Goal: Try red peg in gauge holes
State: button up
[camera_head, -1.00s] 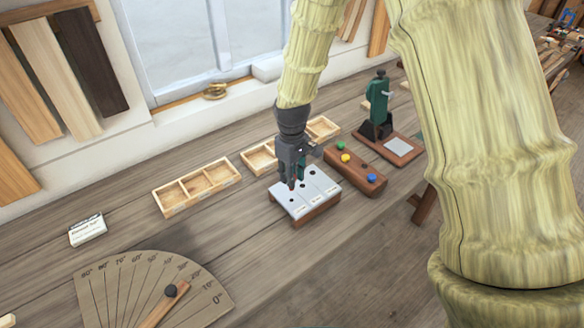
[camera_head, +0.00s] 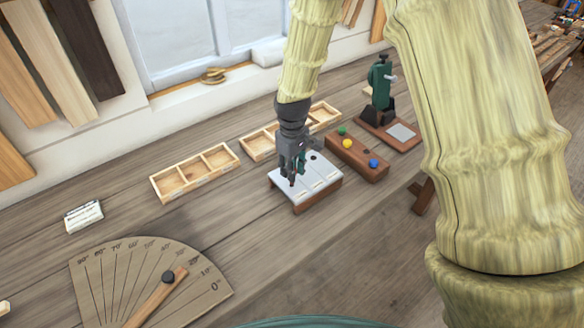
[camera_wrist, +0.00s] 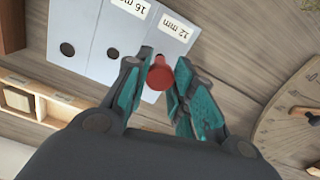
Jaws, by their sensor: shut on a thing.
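The red peg (camera_wrist: 159,74) is held between the fingers of my gripper (camera_wrist: 157,88), with its red round end showing in the wrist view. My gripper (camera_head: 291,181) is over the left part of the gauge block (camera_head: 323,181) in the head view, at its grey top plate. In the wrist view the peg is over the plate's 12 mm strip (camera_wrist: 167,47), beyond the 16 mm strip. Two dark holes show, a larger one (camera_wrist: 67,50) and a middle one (camera_wrist: 112,54). The 12 mm hole is not visible. I cannot tell whether the peg is in a hole.
Wooden trays (camera_head: 160,187) lie behind and left. A green clamp-like device (camera_head: 381,85) stands at the back right. An angle board (camera_head: 100,285) lies front left.

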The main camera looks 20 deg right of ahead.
jog(key=shift+f, duration=0.65)
dwell(0.8)
jog(key=shift+r, duration=0.15)
jog(key=shift+r+p, duration=1.15)
jog(key=shift+r, duration=0.4)
jog(key=shift+f, duration=0.2)
jog(key=shift+w+f+b, duration=0.1)
jog(key=shift+f+b, duration=0.4)
jog(key=shift+f, duration=0.35)
jog(key=shift+f, duration=0.65)
jog(key=shift+r, duration=0.1)
dwell(0.5)
jog(key=shift+r+p, duration=1.1)
jog(key=shift+r, duration=0.5)
